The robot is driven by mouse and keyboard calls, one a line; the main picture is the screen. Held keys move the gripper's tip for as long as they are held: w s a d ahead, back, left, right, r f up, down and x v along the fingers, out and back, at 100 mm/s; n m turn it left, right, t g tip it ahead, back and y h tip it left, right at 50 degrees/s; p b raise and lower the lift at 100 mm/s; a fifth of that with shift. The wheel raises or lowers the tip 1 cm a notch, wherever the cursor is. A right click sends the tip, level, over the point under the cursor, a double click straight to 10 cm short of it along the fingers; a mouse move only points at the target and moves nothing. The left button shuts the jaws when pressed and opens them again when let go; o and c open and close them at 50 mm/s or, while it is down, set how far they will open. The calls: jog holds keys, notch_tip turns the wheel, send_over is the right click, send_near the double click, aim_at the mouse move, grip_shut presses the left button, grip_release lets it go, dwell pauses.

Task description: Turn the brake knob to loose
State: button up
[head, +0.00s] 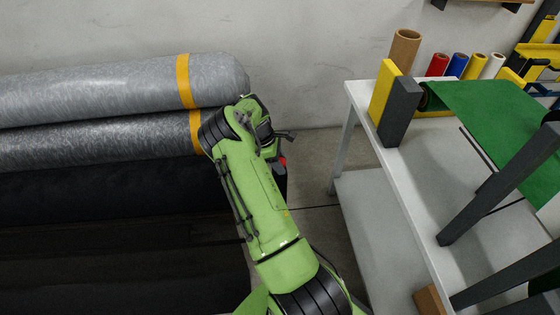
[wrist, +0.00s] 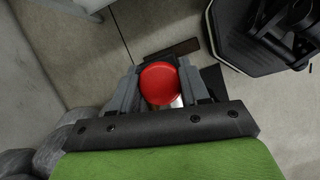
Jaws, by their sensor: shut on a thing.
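A red round knob (wrist: 160,82), which I take to be the brake knob, sits between the two grey fingers of my gripper (wrist: 160,90) in the wrist view. The fingers are shut on it, one on each side. I see its smooth round face and no mark that shows which way it is turned. In the head view only a small red part of the knob (head: 283,161) shows beside my green arm. The arm hides most of my gripper and what the knob is mounted on.
Large grey rolls (head: 120,87) with yellow bands lie at the left, close to my arm. A white table (head: 357,97) stands at the right, with a green sheet (head: 490,110) and several coloured rolls. Bare floor (head: 320,235) shows between them.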

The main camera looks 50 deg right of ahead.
jog(key=shift+w+a+n, duration=0.1)
jog(key=shift+w+n, duration=0.05)
jog(key=shift+n, duration=0.25)
jog(key=o, duration=0.9)
jog(key=shift+o, duration=0.2)
jog(key=p+v, duration=0.4)
jog(key=v, duration=1.1)
jog(key=shift+a+r, duration=0.2)
jog(key=shift+r, duration=0.15)
